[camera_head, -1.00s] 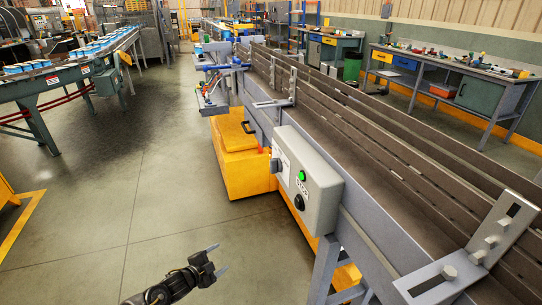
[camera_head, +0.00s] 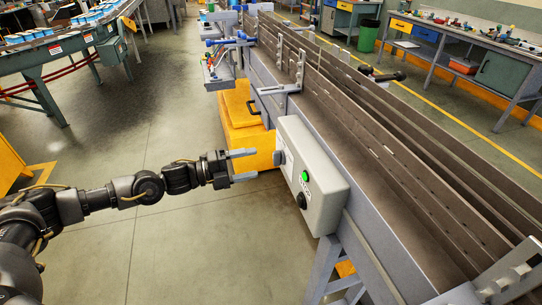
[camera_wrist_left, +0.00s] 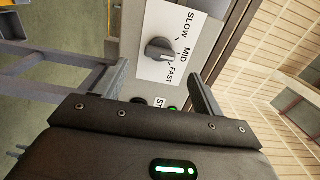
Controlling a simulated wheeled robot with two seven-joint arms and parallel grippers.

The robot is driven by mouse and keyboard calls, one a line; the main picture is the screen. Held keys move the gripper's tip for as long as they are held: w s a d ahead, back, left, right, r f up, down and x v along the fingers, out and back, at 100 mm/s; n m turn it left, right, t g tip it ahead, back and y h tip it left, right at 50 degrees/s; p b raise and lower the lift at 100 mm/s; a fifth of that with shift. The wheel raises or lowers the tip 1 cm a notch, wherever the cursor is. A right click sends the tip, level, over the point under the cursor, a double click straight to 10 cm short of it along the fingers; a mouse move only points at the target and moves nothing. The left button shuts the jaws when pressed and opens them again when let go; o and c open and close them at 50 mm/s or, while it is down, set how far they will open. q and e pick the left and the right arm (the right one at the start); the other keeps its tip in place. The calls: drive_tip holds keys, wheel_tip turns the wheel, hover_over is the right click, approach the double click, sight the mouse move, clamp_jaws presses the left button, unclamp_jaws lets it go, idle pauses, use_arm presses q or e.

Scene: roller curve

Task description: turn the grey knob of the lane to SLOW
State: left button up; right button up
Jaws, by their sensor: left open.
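The grey knob (camera_wrist_left: 159,48) sits on a white label with SLOW, MID and FAST in the left wrist view. Its ridge points right, roughly toward MID; the exact mark is hard to tell. In the head view the knob (camera_head: 279,157) is on the left face of the grey control box (camera_head: 322,180). My left gripper (camera_head: 256,164) is open and empty, just left of the knob and apart from it. In the left wrist view its two fingers (camera_wrist_left: 160,86) lie on either side, below the knob in the picture. My right gripper is not in view.
The box has a lit green button (camera_head: 305,176) and a black knob (camera_head: 301,200) beside the label STOP. The conveyor lane (camera_head: 380,160) with its rails runs behind the box. A yellow cabinet (camera_head: 238,115) stands beyond my gripper.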

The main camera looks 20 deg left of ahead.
sight(278, 158)
use_arm(q)
drive_tip(key=p+x, duration=0.2)
drive_tip(key=x, duration=0.5)
drive_tip(key=c, duration=1)
drive_tip(key=shift+n+p, duration=0.5)
drive_tip(key=shift+n, duration=3.9)
drive_tip(key=shift+o, duration=0.2)
